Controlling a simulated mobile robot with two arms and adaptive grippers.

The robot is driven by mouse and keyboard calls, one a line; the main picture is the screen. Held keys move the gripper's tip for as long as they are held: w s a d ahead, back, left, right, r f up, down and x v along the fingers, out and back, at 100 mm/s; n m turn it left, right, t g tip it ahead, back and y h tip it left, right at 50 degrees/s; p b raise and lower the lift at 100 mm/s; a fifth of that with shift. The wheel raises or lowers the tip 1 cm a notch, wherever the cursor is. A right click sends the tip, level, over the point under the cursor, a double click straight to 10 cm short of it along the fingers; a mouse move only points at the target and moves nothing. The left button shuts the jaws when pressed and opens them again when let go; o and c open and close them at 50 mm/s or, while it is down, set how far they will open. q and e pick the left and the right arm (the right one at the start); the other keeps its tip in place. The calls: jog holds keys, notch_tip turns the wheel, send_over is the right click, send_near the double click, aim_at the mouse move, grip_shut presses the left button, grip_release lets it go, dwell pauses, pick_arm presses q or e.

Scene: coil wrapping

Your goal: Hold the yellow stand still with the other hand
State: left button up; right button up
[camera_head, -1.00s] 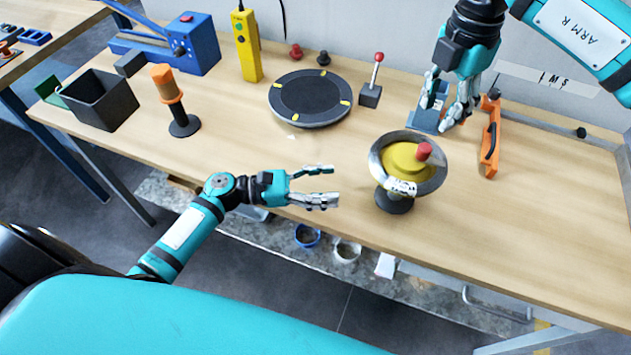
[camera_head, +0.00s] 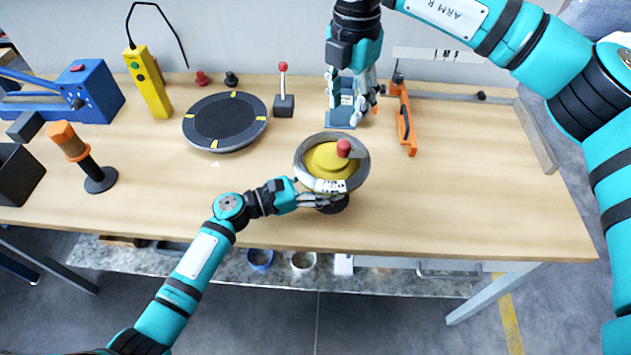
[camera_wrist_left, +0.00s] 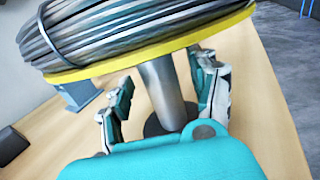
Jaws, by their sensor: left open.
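The yellow stand (camera_head: 322,157) is on the table, with a yellow top, a red knob (camera_head: 343,148) and a dark round base (camera_head: 332,206). A grey coil (camera_head: 363,172) lies around its top; it also shows in the left wrist view (camera_wrist_left: 120,30). My left gripper (camera_head: 318,198) is at the stand, under the coil. In the left wrist view, its open fingers are on either side of the grey post (camera_wrist_left: 162,88), with gaps visible. My right gripper (camera_head: 352,112) points down, fingers apart, at a blue device (camera_head: 340,122) behind the stand.
An orange-handled tool (camera_head: 404,125) lies right of the blue device. A black turntable (camera_head: 225,118) and a small red-knobbed lever box (camera_head: 284,105) are behind left. An orange-topped post (camera_head: 75,145) stands further left. The table's right part is clear.

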pick_arm(q)
jog(key=shift+c, duration=0.2)
grip_shut()
dwell(1.2)
